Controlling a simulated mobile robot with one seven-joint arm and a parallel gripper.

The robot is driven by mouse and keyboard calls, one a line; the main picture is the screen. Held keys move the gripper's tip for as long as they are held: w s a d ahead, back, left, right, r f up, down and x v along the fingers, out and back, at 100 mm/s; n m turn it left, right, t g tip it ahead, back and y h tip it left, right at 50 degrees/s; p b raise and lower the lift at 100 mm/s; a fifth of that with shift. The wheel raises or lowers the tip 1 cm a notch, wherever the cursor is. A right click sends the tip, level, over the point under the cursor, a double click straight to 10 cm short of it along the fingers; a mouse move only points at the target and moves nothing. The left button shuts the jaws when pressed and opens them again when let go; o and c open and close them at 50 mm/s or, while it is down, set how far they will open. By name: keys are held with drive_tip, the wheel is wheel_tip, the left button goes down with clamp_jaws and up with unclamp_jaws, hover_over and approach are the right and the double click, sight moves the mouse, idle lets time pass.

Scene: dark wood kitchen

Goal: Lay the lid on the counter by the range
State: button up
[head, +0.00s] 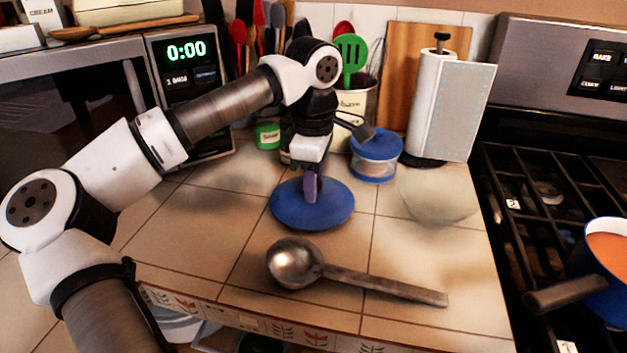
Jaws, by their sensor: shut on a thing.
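The lid (335,214) is a round blue disc at the middle of the tiled counter (395,245), left of the range (545,180). My gripper (310,192) points down over the lid's middle and is shut on it. The fingers hide the part of the lid that they grip. The lid looks level and is at or just above the tiles; I cannot tell whether it touches them.
A metal ladle (385,284) lies in front of the lid. A blue-lidded jar (375,165), a paper towel holder (440,110) and a utensil crock (355,103) stand behind. A blue pot (603,290) sits on the range, its handle towards the counter.

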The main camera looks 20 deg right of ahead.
drive_tip(key=shift+f, duration=0.1)
drive_tip(key=shift+f, duration=0.15)
drive_tip(key=o, duration=1)
wheel_tip(320, 180, up, 12)
drive_tip(key=shift+r, duration=0.2)
